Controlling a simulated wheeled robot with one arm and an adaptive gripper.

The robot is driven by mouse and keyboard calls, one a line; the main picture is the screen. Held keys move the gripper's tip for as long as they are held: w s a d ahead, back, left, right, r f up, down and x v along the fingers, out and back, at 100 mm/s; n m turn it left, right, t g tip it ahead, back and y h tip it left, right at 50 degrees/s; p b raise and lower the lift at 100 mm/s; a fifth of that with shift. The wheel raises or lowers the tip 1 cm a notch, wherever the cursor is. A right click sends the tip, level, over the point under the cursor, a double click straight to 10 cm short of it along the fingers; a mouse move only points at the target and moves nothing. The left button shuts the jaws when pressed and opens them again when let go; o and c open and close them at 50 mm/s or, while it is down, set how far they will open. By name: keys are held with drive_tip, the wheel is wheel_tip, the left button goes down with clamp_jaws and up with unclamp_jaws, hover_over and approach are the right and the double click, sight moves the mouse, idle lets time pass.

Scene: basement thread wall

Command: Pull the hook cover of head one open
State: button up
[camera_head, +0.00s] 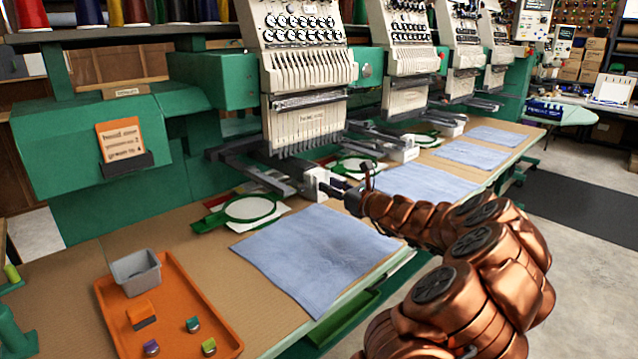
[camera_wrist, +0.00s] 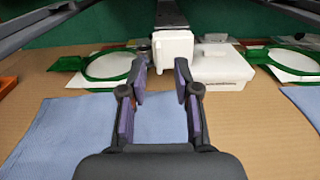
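Head one (camera_head: 305,80) is the nearest cream embroidery head, on the left of the row. Below its needles a white block (camera_head: 316,183) sits at the front end of a dark arm; it also shows in the wrist view (camera_wrist: 173,48). It seems to be the hook cover and looks closed. Beside it, to the right in the wrist view, is a white lidded box (camera_wrist: 222,66) with small lettering. My gripper (camera_wrist: 160,78) is open and empty, its purple-padded fingertips just short of the white block, one toward each side. In the head view my gripper (camera_head: 338,190) partly hides this area.
A blue cloth (camera_head: 315,255) lies on the table below my gripper. Green hoops (camera_head: 250,208) lie on both sides of the white block. An orange tray (camera_head: 190,310) with a grey bin and small items is at the front left. More heads stand to the right.

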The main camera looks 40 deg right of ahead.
sight(317, 178)
drive_tip(key=w, duration=0.4)
clamp_jaws()
idle(0.4)
idle(0.4)
